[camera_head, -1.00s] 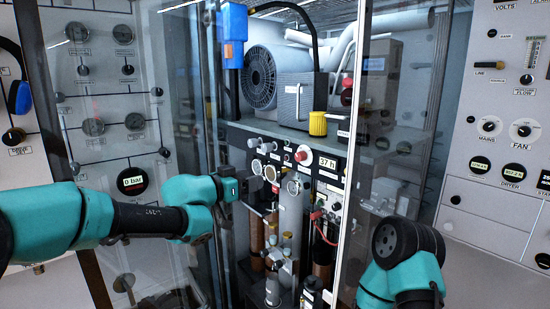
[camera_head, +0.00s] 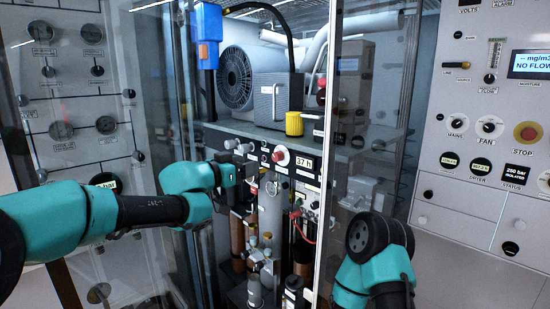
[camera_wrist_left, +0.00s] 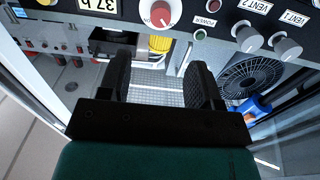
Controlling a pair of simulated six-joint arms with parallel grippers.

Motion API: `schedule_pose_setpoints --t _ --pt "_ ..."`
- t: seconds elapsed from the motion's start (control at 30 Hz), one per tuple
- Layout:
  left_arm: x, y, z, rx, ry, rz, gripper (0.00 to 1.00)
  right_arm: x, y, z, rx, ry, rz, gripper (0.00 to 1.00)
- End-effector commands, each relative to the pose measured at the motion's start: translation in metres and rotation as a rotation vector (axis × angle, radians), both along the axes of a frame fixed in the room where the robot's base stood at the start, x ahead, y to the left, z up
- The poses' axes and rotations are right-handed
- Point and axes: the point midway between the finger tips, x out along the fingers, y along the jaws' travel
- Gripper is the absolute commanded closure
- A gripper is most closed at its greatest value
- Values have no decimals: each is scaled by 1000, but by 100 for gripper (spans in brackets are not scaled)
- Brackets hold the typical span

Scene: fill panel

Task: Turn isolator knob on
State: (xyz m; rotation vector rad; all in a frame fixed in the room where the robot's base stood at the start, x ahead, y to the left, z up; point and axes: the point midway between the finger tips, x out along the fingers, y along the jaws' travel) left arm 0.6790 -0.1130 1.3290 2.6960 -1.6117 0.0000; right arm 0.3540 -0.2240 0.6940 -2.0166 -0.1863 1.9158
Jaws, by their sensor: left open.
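The isolator knob, seemingly the red knob with a white edge (camera_head: 281,156), sits on the black panel inside the open cabinet, left of the "37 h" display. My right gripper is out of view; only the right arm shows.
Vent knobs (camera_wrist_left: 267,41) and a power lamp (camera_wrist_left: 200,34) sit near the red knob. A yellow cap (camera_head: 294,123), a fan (camera_head: 235,78) and a blue part (camera_head: 208,35) stand above. Clear door panels flank the opening. A control panel (camera_head: 490,150) is at right.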

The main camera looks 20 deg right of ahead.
Motion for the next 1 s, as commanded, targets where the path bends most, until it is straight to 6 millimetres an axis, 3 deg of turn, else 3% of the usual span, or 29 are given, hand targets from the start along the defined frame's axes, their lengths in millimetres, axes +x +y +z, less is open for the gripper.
schedule_pose_setpoints --t 0.6,1.0 --pt "47 -87 -1 1 0 0 42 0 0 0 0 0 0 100" --pt "55 -102 0 0 0 1 42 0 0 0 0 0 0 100"
